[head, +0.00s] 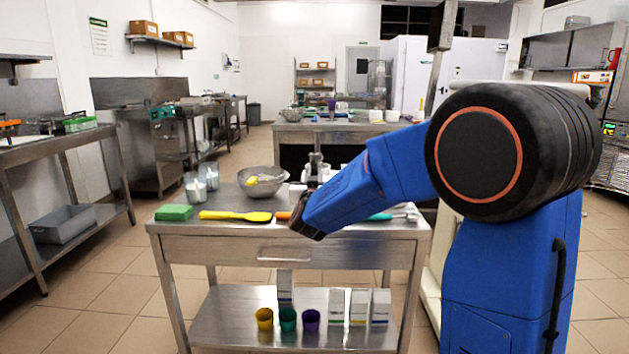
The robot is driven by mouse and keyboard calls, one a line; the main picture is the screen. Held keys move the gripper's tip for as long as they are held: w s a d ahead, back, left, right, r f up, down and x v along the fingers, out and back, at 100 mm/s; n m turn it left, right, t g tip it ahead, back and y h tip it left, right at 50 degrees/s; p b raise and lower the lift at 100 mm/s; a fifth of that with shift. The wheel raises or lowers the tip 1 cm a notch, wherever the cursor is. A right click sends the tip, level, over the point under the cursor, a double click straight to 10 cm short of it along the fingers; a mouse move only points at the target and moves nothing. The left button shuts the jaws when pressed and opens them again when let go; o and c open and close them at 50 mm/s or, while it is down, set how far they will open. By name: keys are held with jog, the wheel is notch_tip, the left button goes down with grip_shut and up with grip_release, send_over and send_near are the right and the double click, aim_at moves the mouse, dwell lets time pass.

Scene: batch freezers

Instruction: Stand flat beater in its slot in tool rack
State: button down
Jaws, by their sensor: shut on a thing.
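My gripper (308,222) shows only as a dark end below my blue forearm, over the front of the steel table (225,228). Its fingers are hidden by the arm. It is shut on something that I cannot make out. I cannot identify the flat beater or the tool rack. A small metallic and dark shape (315,168) stands just behind my forearm, and I cannot tell what it is.
The table bears a green block (174,212), a yellow spatula (235,216), a metal bowl (262,182) and clear containers (196,188). An orange piece (283,215) lies beside my gripper. Coloured cups (288,319) and white cartons (359,306) stand on the lower shelf. Floor is free at left.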

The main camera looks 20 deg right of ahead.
jog(key=w+f, duration=0.1)
jog(key=w+d+f, duration=0.1)
jog(key=w, duration=0.1)
jog(key=shift+w+f, duration=0.1)
jog(key=shift+f, duration=0.1)
jog(key=shift+f, duration=0.15)
jog(key=c, duration=1.6)
grip_release()
jog(key=shift+c, duration=0.2)
jog(key=v, duration=1.2)
